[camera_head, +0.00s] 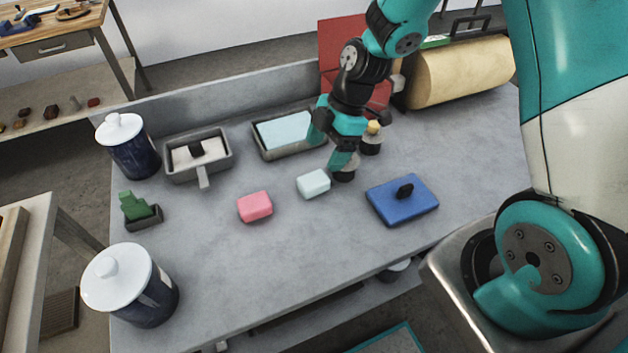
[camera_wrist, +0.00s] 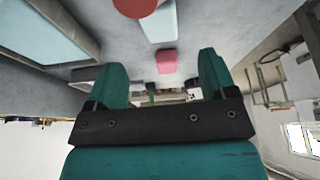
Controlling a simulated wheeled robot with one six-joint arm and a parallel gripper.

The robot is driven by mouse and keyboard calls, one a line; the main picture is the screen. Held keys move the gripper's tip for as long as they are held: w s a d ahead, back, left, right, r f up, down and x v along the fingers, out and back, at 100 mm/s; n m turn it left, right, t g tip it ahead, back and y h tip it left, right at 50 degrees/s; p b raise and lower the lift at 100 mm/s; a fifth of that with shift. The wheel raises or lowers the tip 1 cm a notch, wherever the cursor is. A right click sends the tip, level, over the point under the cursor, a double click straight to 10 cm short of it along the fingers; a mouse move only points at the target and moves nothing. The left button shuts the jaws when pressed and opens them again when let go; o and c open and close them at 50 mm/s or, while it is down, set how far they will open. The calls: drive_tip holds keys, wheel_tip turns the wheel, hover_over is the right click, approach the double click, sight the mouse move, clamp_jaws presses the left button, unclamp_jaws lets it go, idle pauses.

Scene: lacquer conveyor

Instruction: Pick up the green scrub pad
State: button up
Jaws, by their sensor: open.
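The green scrub pad (camera_head: 134,207) stands upright in a small dark holder (camera_head: 146,219) near the left edge of the grey table. My gripper (camera_head: 330,147) is above the back middle of the table, well to the right of the pad. Its two teal fingers are apart, with nothing between them; they also show in the wrist view (camera_wrist: 163,72).
A pink block (camera_head: 255,207) and a pale block (camera_head: 313,184) lie between gripper and pad. White-lidded jars (camera_head: 135,147) (camera_head: 147,302) stand behind and in front of the pad. Grey trays (camera_head: 226,162) (camera_head: 262,152) are at the back; a blue block (camera_head: 402,205) is at right.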

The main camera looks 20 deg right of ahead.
sight(314, 178)
drive_tip(key=x, duration=0.4)
drive_tip(key=p+x, duration=0.1)
drive_tip(key=x, duration=0.4)
drive_tip(key=shift+d+p, duration=0.25)
drive_tip(key=shift+p, duration=0.05)
drive_tip(key=shift+c, duration=0.4)
drive_tip(key=c, duration=1)
wheel_tip(314, 178, up, 20)
drive_tip(key=shift+b, duration=0.7)
